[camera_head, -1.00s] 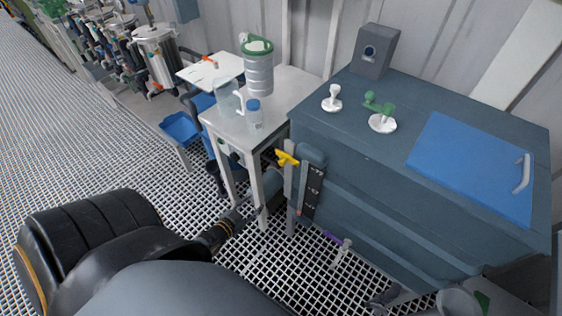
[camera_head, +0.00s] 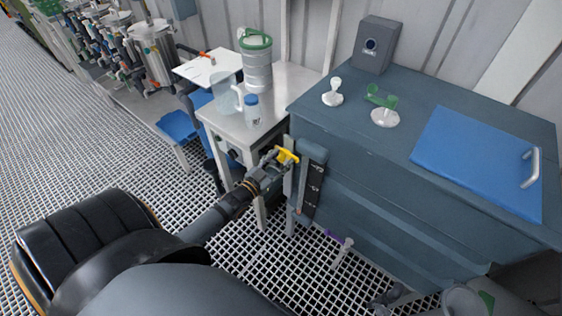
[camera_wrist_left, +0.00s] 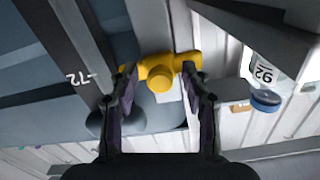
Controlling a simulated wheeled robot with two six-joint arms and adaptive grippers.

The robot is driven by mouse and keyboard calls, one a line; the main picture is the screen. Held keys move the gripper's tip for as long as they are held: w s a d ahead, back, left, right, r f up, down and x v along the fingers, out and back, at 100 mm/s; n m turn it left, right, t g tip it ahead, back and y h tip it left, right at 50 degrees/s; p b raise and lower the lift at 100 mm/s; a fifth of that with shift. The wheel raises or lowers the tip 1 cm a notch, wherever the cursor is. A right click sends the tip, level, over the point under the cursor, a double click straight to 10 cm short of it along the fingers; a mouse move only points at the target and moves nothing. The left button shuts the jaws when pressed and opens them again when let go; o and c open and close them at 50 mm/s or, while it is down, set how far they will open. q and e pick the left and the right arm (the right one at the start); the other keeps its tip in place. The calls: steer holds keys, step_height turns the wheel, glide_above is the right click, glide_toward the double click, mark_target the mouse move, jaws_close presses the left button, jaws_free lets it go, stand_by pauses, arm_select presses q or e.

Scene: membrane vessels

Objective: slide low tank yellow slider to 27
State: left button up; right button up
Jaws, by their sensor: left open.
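The yellow slider (camera_head: 288,155) is at the upper end of a pale upright rail at the left corner of the low blue-grey tank (camera_head: 390,190). My left gripper (camera_head: 278,157) is at the slider from the left. In the left wrist view the yellow slider (camera_wrist_left: 160,72) lies at the open tips of my left gripper (camera_wrist_left: 158,85), with its round knob between the fingers. I cannot tell whether the fingers touch it. A dark scale strip (camera_head: 313,188) is beside the rail; tilted digits like 72 show close up.
A metal table (camera_head: 280,90) with a jug, a blue-capped bottle (camera_head: 252,108) and a green-lidded container (camera_head: 257,60) stands left of the tank. A blue lid (camera_head: 475,160) and white fittings are on the tank top. A purple-handled valve (camera_head: 338,240) sits low in front.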

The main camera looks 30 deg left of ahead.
arm_select(q)
steer(key=shift+w, duration=0.25)
steer(key=shift+c, duration=0.3)
jaws_close()
steer(key=shift+f, duration=0.1)
